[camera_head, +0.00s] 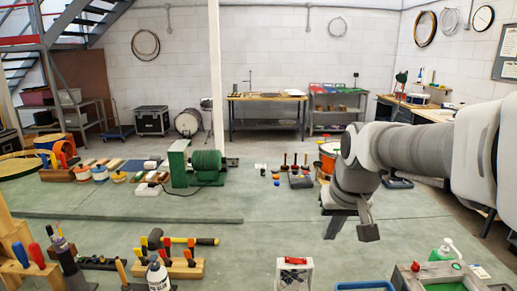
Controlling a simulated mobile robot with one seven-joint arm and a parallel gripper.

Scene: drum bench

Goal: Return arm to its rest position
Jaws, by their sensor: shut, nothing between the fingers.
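My arm (410,148) reaches in from the right edge, bends in the middle right of the view and hangs down at its end. My gripper (364,228) points down above the green bench top (240,255). It is shut and holds nothing. It appears apart from the objects around it. Part of a red-orange drum (327,158) shows behind the arm, which hides the rest of it.
A green machine with a drum-shaped roller (205,165) stands left of centre. A white box with a red top (294,272), a green pump bottle (443,251), a glue bottle (158,275) and mallets (190,241) line the front. The bench between is largely clear.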

